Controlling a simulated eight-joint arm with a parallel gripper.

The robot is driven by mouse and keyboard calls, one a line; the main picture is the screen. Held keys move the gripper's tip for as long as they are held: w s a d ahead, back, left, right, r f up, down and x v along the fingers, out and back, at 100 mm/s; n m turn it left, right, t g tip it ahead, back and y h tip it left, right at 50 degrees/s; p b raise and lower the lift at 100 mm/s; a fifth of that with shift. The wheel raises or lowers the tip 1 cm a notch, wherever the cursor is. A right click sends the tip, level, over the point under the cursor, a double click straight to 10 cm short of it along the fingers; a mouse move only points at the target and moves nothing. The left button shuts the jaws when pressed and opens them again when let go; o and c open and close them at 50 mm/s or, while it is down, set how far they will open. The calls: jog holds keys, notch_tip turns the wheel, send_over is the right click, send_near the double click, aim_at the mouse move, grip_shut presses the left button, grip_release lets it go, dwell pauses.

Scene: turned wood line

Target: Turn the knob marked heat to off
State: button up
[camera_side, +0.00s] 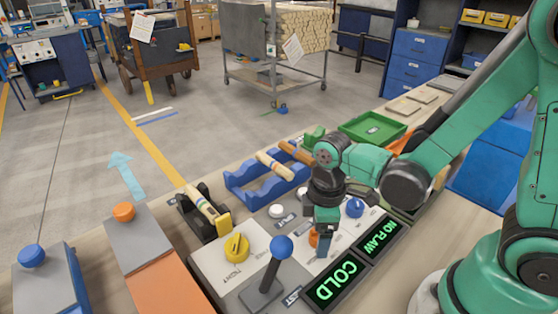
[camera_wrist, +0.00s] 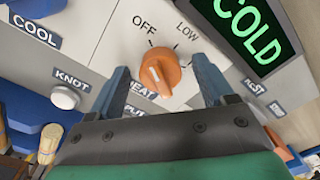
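The orange heat knob (camera_wrist: 161,74) sits on a pale panel in the wrist view. OFF (camera_wrist: 144,23) is printed to its upper left and LOW (camera_wrist: 186,31) to its upper right. The HEAT label (camera_wrist: 143,90) below it is partly covered. My gripper (camera_wrist: 160,65) is open, with one dark blue finger on each side of the knob; I see gaps and cannot make out contact. The direction of the knob's pointer is unclear. In the side view my gripper (camera_side: 324,224) points down over the knob (camera_side: 314,238), mostly hiding it. A display (camera_wrist: 248,26) reads COLD.
Nearby stand a yellow knob (camera_side: 236,247), a blue-balled lever (camera_side: 271,262), a blue knob (camera_side: 355,207) and a white button (camera_side: 276,211). A NO FLAW display (camera_side: 379,240) adjoins the COLD one. A blue rack (camera_side: 240,182) and green tray (camera_side: 348,128) lie behind.

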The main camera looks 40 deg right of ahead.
dwell(0.3)
jog(key=shift+r, duration=2.8)
jog(key=w+d+r+m+t, duration=0.2)
jog(key=r+m+t, duration=0.4)
jog(key=m, duration=0.3)
jog(key=shift+d+r+m+t, duration=0.35)
jog(key=shift+d+t, duration=0.25)
jog(key=shift+d, duration=0.3)
